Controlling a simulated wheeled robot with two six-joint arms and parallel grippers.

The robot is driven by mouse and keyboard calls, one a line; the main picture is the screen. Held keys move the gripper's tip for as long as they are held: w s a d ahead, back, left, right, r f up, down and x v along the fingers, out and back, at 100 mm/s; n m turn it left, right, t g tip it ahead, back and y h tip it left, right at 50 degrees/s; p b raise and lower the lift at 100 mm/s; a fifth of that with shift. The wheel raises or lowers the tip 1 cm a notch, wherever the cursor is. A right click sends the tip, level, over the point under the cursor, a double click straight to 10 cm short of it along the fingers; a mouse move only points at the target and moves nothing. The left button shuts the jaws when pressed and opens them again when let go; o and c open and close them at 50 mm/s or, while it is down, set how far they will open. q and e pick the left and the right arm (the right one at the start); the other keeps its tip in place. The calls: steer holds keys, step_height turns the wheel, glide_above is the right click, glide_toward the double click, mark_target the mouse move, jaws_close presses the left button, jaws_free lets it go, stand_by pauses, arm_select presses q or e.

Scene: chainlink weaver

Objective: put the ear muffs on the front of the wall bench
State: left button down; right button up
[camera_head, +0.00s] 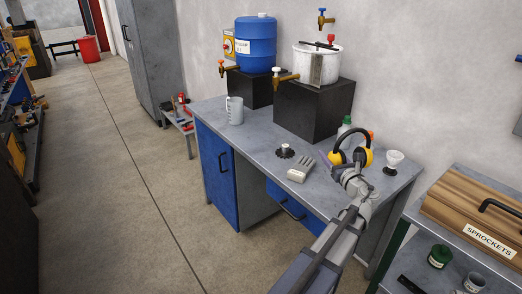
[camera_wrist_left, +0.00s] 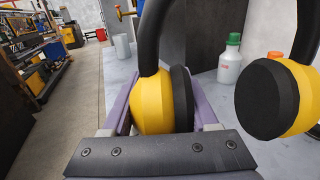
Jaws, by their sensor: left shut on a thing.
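The ear muffs (camera_head: 337,157) have yellow cups with black pads and a black headband, which stands up as an arch. My left gripper (camera_head: 352,172) is shut on one cup, over the right part of the wall bench (camera_head: 255,134). In the left wrist view, the held yellow cup (camera_wrist_left: 150,108) sits between the purple fingers, and the other cup (camera_wrist_left: 280,95) hangs free at the right. I cannot tell whether the ear muffs touch the bench top. The bench has a grey top and blue fronts. My right gripper is not in view.
On the bench stand a grey beaker (camera_head: 235,111), black blocks (camera_head: 310,108) under a blue drum (camera_head: 256,45) and a white bucket (camera_head: 318,65), a green-capped bottle (camera_head: 345,126), a white funnel-like piece (camera_head: 394,159) and a small pale block (camera_head: 299,172). The front left top has bare room.

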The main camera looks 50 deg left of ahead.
mark_target(325, 189)
arm_select(q)
steer(key=shift+f+b, duration=5.05)
steer(key=shift+f, duration=0.25)
steer(key=shift+r, duration=0.1)
steer(key=c, duration=0.6)
jaws_free()
steer(key=shift+f, duration=0.2)
steer(key=o, duration=0.4)
steer(key=shift+o, duration=0.2)
steer(key=shift+r, duration=0.1)
